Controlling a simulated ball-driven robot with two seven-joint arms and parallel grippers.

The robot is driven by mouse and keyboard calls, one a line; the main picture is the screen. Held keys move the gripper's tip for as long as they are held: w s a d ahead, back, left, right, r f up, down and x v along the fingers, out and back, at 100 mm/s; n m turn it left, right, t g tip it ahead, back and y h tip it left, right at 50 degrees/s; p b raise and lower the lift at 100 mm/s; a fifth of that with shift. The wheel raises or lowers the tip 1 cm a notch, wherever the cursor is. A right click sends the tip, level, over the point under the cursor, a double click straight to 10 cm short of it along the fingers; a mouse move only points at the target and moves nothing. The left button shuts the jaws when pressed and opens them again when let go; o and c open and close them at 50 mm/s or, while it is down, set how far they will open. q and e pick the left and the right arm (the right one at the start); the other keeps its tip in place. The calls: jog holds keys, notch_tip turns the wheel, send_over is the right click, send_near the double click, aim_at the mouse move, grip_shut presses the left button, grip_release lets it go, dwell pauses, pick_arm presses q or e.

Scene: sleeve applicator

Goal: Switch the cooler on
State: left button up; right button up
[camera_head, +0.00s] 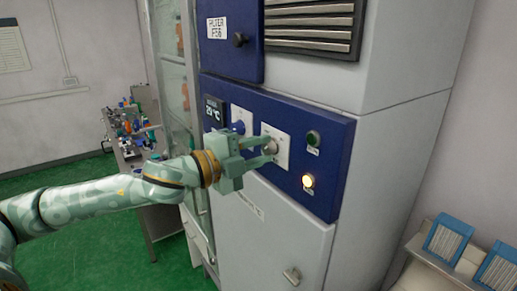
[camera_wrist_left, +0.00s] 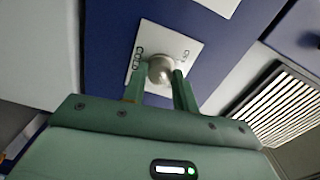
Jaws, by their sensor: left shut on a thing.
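The cooler's control panel (camera_head: 325,160) is a dark blue band on a tall white and blue cabinet. A round grey metal knob (camera_head: 271,146) sits on a white label plate (camera_head: 281,138) on that panel. My right gripper is not in view.
A cluttered bench (camera_head: 135,150) stands at the left. Blue-framed racks (camera_head: 449,238) are at the lower right.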

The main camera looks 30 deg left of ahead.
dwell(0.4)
pick_arm(q)
jog(key=shift+f, duration=0.1)
jog(key=o, duration=1)
jog(key=shift+c, duration=0.2)
